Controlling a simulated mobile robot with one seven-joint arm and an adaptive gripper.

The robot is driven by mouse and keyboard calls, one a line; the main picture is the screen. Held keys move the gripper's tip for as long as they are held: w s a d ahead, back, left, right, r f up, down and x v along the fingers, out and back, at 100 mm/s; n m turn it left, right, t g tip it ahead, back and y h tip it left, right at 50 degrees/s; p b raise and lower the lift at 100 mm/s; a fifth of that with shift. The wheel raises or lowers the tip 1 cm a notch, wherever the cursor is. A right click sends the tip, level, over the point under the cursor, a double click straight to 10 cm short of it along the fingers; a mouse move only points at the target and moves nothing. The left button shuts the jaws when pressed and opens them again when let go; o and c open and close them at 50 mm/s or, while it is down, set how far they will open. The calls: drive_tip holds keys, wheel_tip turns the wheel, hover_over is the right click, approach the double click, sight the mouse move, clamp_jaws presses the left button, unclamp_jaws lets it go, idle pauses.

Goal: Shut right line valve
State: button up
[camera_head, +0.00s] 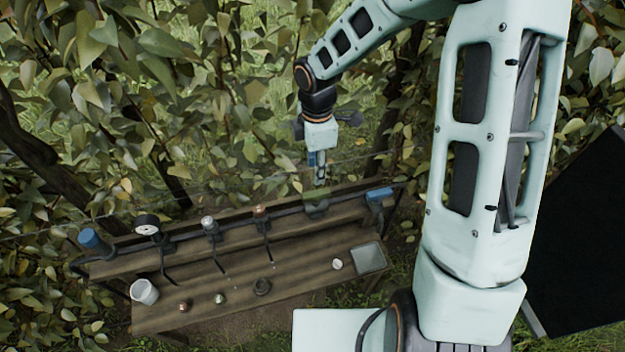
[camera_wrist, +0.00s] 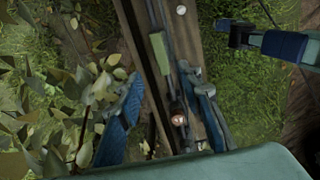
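A valve with a green lever (camera_wrist: 160,50) sits on the dark pipe along the wooden bench. In the wrist view the lever lies roughly along the bench's length. In the head view it shows as a small dark green shape (camera_head: 316,208) toward the bench's right end, partly hard to make out. My gripper (camera_head: 318,175) is above and just behind that spot, pointing down. In the wrist view my gripper (camera_wrist: 165,105) has its two blue fingers spread wide, with nothing held. The lever lies beyond the fingertips, apart from them.
The wooden bench (camera_head: 220,280) carries a blue fitting (camera_head: 378,194) at the right and a blue cap (camera_head: 92,240) at the left. A gauge (camera_head: 147,224) and copper fitting (camera_head: 260,211) stand on the pipe. Foliage crowds behind.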

sight(316, 193)
wheel_tip(316, 193, down, 10)
drive_tip(key=shift+f, duration=0.2)
drive_tip(key=shift+c, duration=0.3)
clamp_jaws()
